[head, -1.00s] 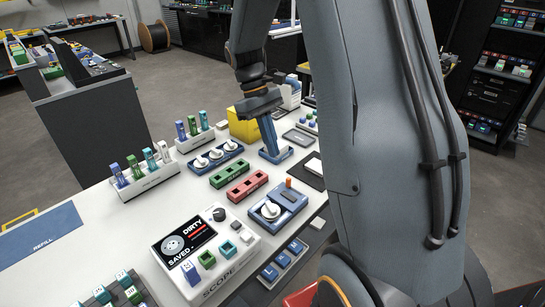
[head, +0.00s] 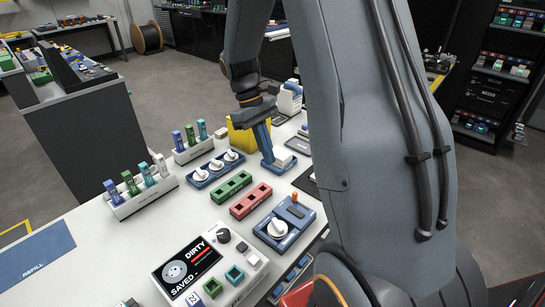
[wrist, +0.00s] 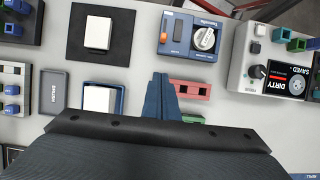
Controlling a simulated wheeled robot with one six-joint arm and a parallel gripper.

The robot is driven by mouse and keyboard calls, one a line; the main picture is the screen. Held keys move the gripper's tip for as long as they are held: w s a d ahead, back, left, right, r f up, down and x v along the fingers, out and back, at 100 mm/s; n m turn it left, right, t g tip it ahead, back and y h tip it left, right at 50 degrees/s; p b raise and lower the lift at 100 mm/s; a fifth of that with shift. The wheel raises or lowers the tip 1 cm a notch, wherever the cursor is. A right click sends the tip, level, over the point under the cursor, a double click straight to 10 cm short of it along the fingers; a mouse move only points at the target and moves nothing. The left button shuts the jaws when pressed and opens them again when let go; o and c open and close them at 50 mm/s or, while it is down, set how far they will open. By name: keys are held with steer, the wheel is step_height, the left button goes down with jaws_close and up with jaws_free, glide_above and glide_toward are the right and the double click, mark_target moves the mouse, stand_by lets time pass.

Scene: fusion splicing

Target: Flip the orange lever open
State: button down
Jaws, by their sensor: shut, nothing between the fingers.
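The orange lever (head: 295,198) stands up at the back of a blue box (head: 272,240) with a white rotary knob (head: 277,229). In the wrist view the same blue box (wrist: 186,54) is at the top centre, with the small orange lever (wrist: 163,37) at its left and the white knob (wrist: 204,39) at its right. My gripper (head: 267,158) has its blue fingers closed together and empty, pointing down beyond the box. In the wrist view its fingertips (wrist: 160,77) are apart from the lever.
Red (head: 250,200) and green (head: 231,185) socket strips lie left of the box. The scope panel (head: 240,255) is in front. A blue tray with a white block (wrist: 100,97) sits left of my fingers in the wrist view. A yellow bin (head: 240,138) stands behind my gripper.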

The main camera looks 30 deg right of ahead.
mark_target(295, 196)
steer(key=p+x, duration=0.2)
steer(key=x, duration=0.6)
steer(key=shift+s, duration=0.2)
steer(key=shift+s+d+r+p, duration=0.1)
steer(key=shift+s+d+p, duration=0.15)
steer(key=shift+s, duration=0.35)
steer(key=shift+s+d+r+p, duration=0.1)
steer(key=shift+s+d+p, duration=0.1)
steer(key=shift+s, duration=0.35)
steer(key=shift+s+d+f, duration=0.1)
steer(key=shift+s+d, duration=0.1)
steer(key=shift+s, duration=0.25)
steer(key=s, duration=0.1)
steer(key=s+d+p, duration=0.1)
steer(key=s+p, duration=0.1)
steer(key=s, duration=0.1)
steer(key=shift+d, duration=0.25)
steer(key=shift+s+d, duration=0.1)
steer(key=shift+s, duration=0.25)
